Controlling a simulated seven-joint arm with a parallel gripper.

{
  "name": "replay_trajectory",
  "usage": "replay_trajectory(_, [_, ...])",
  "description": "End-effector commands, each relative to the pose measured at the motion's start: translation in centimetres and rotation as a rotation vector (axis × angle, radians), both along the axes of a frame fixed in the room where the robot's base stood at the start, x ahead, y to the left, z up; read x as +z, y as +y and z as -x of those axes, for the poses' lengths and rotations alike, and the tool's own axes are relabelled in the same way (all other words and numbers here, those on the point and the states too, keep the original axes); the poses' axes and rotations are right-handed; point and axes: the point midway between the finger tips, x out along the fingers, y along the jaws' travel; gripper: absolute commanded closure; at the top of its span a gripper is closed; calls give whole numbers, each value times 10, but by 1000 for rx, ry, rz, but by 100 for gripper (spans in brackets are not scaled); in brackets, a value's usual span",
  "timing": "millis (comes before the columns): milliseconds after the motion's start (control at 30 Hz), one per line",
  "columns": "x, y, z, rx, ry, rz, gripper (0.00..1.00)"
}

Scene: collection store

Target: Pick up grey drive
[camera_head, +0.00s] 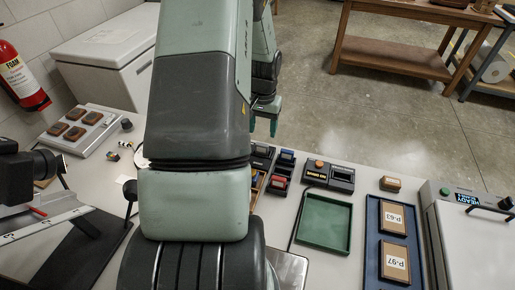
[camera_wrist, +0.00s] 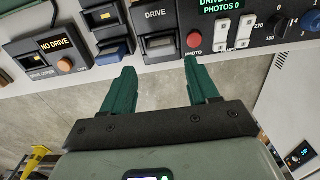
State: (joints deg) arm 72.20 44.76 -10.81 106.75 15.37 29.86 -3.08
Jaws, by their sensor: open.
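A grey block (camera_wrist: 160,44), which looks like the grey drive, sits in a dark holder labelled DRIVE in the wrist view. My gripper (camera_wrist: 159,68) is open and empty, its two green fingers pointing toward that holder with the block between their lines. The fingers look apart from it; the exact gap cannot be told. In the head view my gripper (camera_head: 263,124) hangs beyond the table's far edge, left of centre. The holder is partly hidden by my arm there, and I cannot make out the grey drive for certain.
A holder with a blue block (camera_wrist: 114,47) stands left of the grey one. A NO DRIVE unit (camera_wrist: 62,50) with an orange button is farther left. A control panel (camera_wrist: 236,25) with a red button is at right. A green tray (camera_head: 323,222) lies empty.

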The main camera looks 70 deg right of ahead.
Motion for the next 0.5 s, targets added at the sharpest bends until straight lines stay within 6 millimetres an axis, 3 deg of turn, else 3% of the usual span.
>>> replay_trajectory(100, [-21, 1, 0, 1, 1, -4, 40])
replay_trajectory(367, [-42, 0, -1, 3, 0, -3, 40])
replay_trajectory(500, [-64, -2, 0, 3, 1, -4, 40])
